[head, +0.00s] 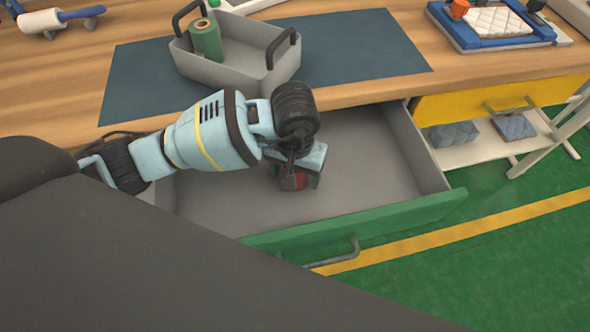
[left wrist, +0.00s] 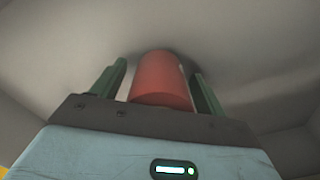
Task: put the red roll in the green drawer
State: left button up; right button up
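The red roll (head: 293,180) is inside the open green drawer (head: 360,222), low over or on its grey floor; contact with the floor is hard to judge. My left gripper (head: 300,177) reaches down into the drawer around the roll. In the left wrist view the red roll (left wrist: 161,80) stands between the two green fingers (left wrist: 157,88). A gap shows between the roll and the left-hand finger, and the right-hand finger is close beside it, so the gripper looks open. The gripper partly hides the roll in the head view. My right gripper is not in view.
A grey bin (head: 250,62) with dark handles holds a green roll (head: 206,40) on a blue mat (head: 365,50) on the wooden bench. A yellow drawer (head: 480,100) is at the right, above a shelf with grey-blue blocks (head: 455,134). The drawer's right part is empty.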

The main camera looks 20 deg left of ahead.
pick_arm(q)
jog(key=shift+r, duration=0.25)
notch_tip(320, 180, up, 12)
jog(key=shift+f+p, duration=0.1)
jog(key=shift+p, duration=0.3)
